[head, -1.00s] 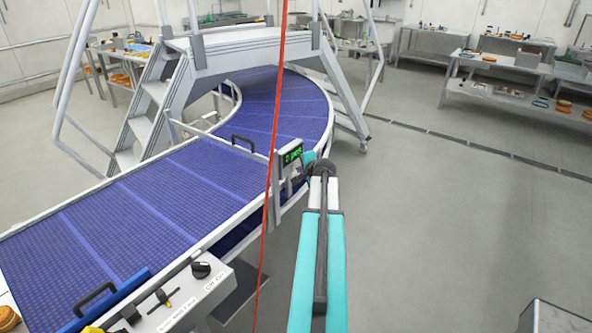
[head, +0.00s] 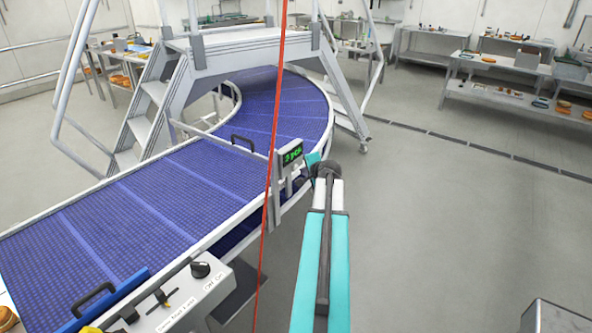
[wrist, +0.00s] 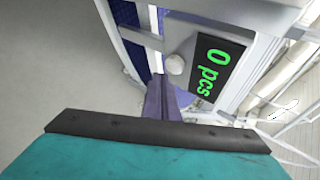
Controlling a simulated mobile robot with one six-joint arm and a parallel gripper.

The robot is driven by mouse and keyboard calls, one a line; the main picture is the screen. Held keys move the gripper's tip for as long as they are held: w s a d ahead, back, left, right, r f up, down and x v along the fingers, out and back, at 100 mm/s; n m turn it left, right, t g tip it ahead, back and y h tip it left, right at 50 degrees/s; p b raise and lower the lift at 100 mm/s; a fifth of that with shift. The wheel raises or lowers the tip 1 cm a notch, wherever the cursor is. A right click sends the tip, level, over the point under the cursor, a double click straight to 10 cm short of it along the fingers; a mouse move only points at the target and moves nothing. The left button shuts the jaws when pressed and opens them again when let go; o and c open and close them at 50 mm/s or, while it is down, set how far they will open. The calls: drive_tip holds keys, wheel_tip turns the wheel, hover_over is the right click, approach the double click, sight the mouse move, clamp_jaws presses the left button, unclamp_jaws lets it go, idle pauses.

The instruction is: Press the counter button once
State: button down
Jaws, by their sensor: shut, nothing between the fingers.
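The counter display (head: 290,153) is a small dark box with green digits, mounted at the conveyor's outer rail. In the wrist view the counter display (wrist: 210,68) reads "0 pcs". A pale round button (wrist: 176,64) sits on the grey panel beside the digits. My gripper (wrist: 158,84) is shut and empty, with its fingertips just below and left of the button in the picture. I cannot tell whether they touch it, but they do not cover it. In the head view my gripper (head: 311,163) is just right of the display, its fingers mostly hidden.
The blue conveyor belt (head: 130,205) curves under a grey step bridge (head: 235,47). A thin red line or cord (head: 272,160) crosses the head view in front of the belt. A control box (head: 190,295) with knobs stands near. The floor to the right is open.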

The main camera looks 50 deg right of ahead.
drive_tip(key=shift+s+b, duration=0.9)
drive_tip(key=shift+s, duration=1.55)
drive_tip(key=shift+s, duration=0.1)
